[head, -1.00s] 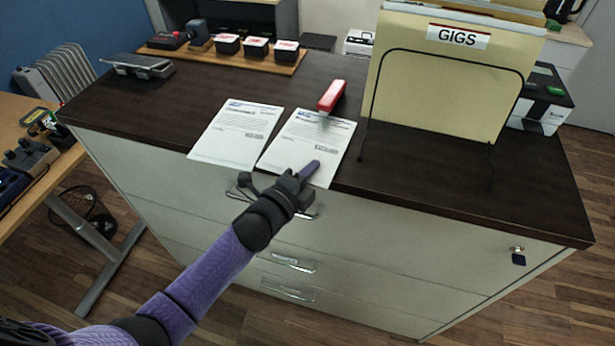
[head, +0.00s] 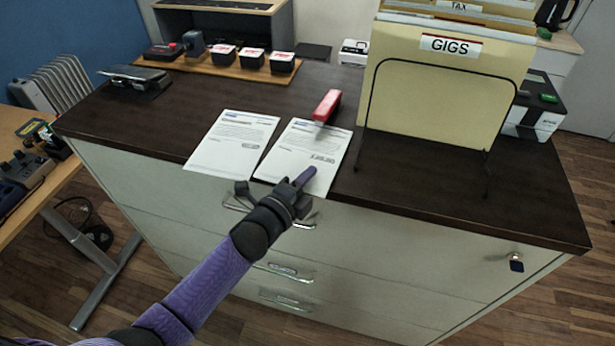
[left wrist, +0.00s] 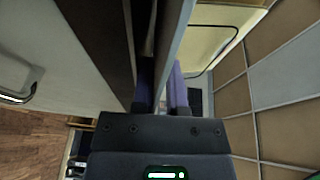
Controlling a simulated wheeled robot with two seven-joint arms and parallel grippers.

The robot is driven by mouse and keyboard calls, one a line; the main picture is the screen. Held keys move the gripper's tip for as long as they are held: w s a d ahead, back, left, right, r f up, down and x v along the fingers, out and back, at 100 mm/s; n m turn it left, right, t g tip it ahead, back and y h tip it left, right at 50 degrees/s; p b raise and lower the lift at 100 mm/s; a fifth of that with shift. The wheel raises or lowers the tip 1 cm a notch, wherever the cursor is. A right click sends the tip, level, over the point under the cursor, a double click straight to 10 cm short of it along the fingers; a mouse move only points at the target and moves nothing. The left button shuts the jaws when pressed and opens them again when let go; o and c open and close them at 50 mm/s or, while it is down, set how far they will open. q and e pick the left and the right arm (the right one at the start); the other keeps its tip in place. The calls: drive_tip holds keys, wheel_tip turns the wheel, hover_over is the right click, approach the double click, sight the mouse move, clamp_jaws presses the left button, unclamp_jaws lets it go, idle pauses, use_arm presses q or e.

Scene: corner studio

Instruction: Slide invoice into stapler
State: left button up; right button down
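Two white printed sheets lie side by side on the dark cabinet top, a left sheet (head: 228,135) and a right sheet (head: 312,143); the print is too small to tell which is the invoice. The right sheet's near end reaches past the front edge. A red stapler (head: 327,105) stands at the right sheet's far end. My left gripper (head: 300,180) is at the right sheet's near end, one purple finger above it. In the left wrist view, the two purple fingers (left wrist: 162,92) stand apart, with the sheet's thin edge between them. My right gripper is out of view.
A file holder (head: 440,100) labelled GIGS stands right of the stapler. A wooden tray (head: 200,66) with several small boxes lies at the back left. A dark metal device (head: 135,76) sits at the left end. The front right of the cabinet top is clear.

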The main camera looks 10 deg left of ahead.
use_arm(q)
drive_tip(key=shift+s+f, duration=0.1)
drive_tip(key=shift+f, duration=0.2)
drive_tip(key=shift+s, duration=0.2)
drive_tip(key=p+v, duration=0.1)
drive_tip(key=v, duration=0.8)
drive_tip(key=shift+s+a+r, duration=0.15)
drive_tip(key=shift+s+r, duration=0.05)
drive_tip(key=shift+r, duration=0.1)
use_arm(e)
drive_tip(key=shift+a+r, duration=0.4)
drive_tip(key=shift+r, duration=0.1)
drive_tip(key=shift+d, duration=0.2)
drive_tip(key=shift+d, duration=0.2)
